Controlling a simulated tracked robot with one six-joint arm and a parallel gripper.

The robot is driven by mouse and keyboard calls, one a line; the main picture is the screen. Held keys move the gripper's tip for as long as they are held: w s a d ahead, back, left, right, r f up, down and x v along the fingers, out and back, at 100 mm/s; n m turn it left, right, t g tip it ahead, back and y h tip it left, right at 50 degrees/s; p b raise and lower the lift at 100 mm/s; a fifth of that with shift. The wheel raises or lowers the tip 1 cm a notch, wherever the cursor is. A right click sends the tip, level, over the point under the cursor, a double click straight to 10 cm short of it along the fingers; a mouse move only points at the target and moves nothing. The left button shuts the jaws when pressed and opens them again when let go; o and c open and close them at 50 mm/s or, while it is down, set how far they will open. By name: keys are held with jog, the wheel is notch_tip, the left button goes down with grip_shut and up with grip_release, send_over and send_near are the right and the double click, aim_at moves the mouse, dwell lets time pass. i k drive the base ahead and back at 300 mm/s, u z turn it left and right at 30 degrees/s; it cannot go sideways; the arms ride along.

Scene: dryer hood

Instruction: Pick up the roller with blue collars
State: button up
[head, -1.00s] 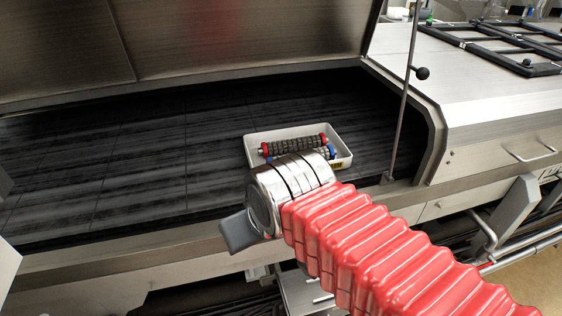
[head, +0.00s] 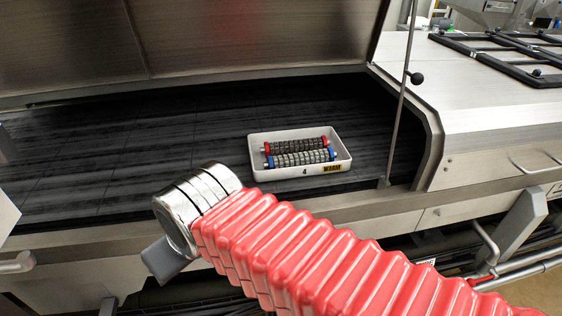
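The roller with blue collars (head: 300,158) lies in the front part of a white tray (head: 258,158), its blue ends at left and right. A second roller with red collars (head: 298,145) lies just behind it in the same tray. The tray sits on the dark dryer bed and bears a "4" and a yellow label on its front. My gripper (head: 165,262) is a grey piece at the end of my red-sleeved arm, in front of the bed's edge, left of and nearer than the tray. It is apart from both rollers, and its fingers cannot be made out.
The raised hood (head: 220,40) hangs over the bed (head: 90,160). A thin rod with a black knob (head: 416,78) stands right of the tray. The metal front edge (head: 70,245) runs along the bed. The bed left of the tray is clear.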

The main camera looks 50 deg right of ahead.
aim_at(328, 155)
jog(key=u, duration=1.65)
jog(key=k, duration=0.85)
jog(key=z, duration=0.3)
jog(key=i, duration=0.5)
jog(key=z, duration=0.05)
